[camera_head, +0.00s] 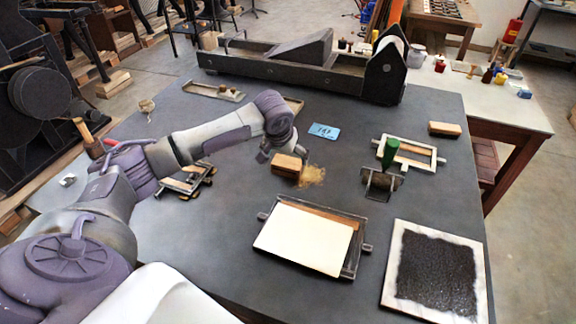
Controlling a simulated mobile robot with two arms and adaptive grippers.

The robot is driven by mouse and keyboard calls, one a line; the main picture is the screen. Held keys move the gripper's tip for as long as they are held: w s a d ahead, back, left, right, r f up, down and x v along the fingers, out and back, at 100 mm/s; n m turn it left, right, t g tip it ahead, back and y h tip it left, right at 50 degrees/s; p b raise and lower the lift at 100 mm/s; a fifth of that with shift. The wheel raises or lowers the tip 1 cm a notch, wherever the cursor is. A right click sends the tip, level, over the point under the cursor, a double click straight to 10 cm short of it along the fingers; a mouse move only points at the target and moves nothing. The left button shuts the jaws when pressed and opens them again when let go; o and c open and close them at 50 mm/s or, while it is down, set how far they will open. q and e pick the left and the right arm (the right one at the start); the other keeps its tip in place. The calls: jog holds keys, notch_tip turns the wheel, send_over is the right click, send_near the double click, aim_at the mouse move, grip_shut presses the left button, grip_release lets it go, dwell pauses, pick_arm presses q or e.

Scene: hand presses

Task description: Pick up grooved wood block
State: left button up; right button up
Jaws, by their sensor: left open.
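A small brown wood block (287,165) lies on the dark table near the middle, touching or beside a yellowish fibrous tuft (312,175). A second wood block (444,129) lies at the right rear of the table. Grooves are too small to make out on either. My left gripper (268,153) is open and points down just left of the middle block. I cannot tell whether it touches the block. The wrist hides part of the fingers. My right gripper is not in view.
A framed white sheet (302,238) lies in front, with a black inked slab (436,270) at its right. A green-handled roller (383,180) stands right of the block. A blue card (324,132) lies behind it. A long press (310,70) spans the back.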

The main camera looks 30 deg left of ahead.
aim_at(288, 162)
pick_arm(q)
jog(key=p+x, duration=0.1)
jog(key=x, duration=0.2)
jog(key=shift+w+a+f, duration=0.1)
jog(key=shift+f, duration=0.2)
jog(key=shift+w+f, duration=0.15)
jog(key=shift+f, duration=0.2)
jog(key=shift+w+f, duration=0.1)
jog(key=shift+f, duration=0.05)
jog(key=c, duration=0.7)
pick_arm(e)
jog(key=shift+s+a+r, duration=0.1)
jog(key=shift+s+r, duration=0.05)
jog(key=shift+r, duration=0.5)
